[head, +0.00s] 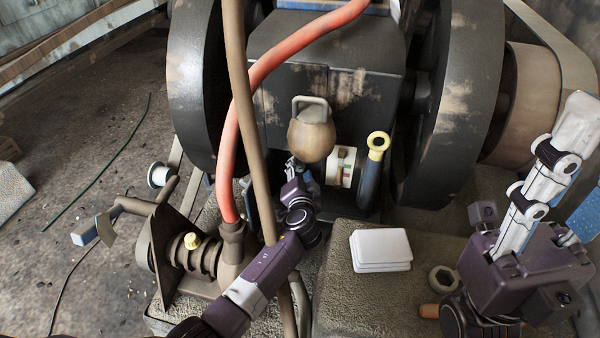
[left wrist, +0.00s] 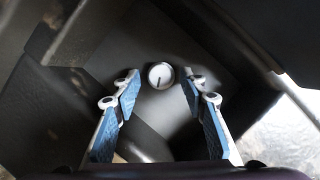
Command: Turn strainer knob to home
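A small round pale knob (left wrist: 160,76) with a dark pointer line aimed roughly downward sits on a dark surface in the left wrist view. It lies between and beyond the fingers of my left gripper (left wrist: 160,100), which is open, empty and apart from it. In the head view my left gripper (head: 298,168) is low at the engine's front, beneath a brown rounded weight, and the round knob cannot be made out. A white plate (head: 342,168) with red and green marks and a brownish piece shows just right of it. My right gripper (head: 580,160) is open and empty at the right.
A red hose (head: 262,72) and a brown upright pole (head: 238,95) run close to my left arm. A dark lever (head: 371,178) with a yellow ring, the hanging weight (head: 311,138) and big flywheels crowd the area. White pads (head: 380,250) and a nut (head: 444,279) lie on the front block.

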